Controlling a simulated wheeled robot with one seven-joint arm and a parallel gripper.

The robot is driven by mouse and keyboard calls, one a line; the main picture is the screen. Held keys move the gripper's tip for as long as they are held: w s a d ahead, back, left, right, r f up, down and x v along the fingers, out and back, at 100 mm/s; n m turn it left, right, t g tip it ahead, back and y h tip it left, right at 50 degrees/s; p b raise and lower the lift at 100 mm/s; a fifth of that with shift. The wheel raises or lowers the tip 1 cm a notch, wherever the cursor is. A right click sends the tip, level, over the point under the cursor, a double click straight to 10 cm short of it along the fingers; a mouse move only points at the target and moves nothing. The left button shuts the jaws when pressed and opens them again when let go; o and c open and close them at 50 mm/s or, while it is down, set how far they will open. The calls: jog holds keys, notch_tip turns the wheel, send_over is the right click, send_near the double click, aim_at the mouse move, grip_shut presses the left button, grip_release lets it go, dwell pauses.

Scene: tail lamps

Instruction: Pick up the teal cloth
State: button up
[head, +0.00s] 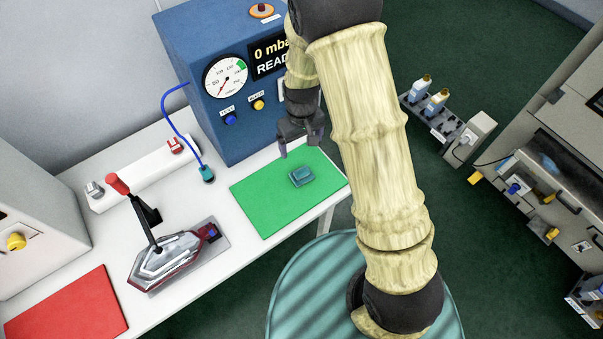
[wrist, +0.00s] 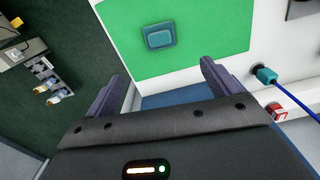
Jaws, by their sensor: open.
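The teal cloth (head: 301,176) lies as a small folded pad on the green mat (head: 262,210), towards the mat's right side in the head view. In the wrist view the cloth (wrist: 159,37) shows beyond the fingertips, near the middle of the visible green mat (wrist: 215,25). My gripper (head: 300,145) hangs above the back edge of the mat, behind the cloth in the head view. In the wrist view my gripper (wrist: 160,78) has its two fingers wide apart with nothing between them. The gripper and the cloth are apart.
A blue test unit (head: 215,60) with a gauge stands behind the mat. A tail lamp (head: 175,258) sits in a fixture with a red-handled clamp (head: 118,184) at left. A red mat (head: 70,308) lies front left. A blue hose (head: 170,110) ends at a teal connector (head: 207,174).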

jog(key=p, duration=0.2)
send_near(302, 171)
notch_tip(302, 171, down, 5)
jog(key=shift+f, duration=0.1)
dwell(0.4)
jog(key=shift+s+f+p, duration=0.15)
jog(key=shift+f+p, duration=0.35)
jog(key=shift+p, duration=0.05)
jog(key=shift+f+p, duration=0.75)
jog(key=shift+f, duration=1.3)
jog(key=c, duration=1.1)
jog(key=shift+o, duration=0.2)
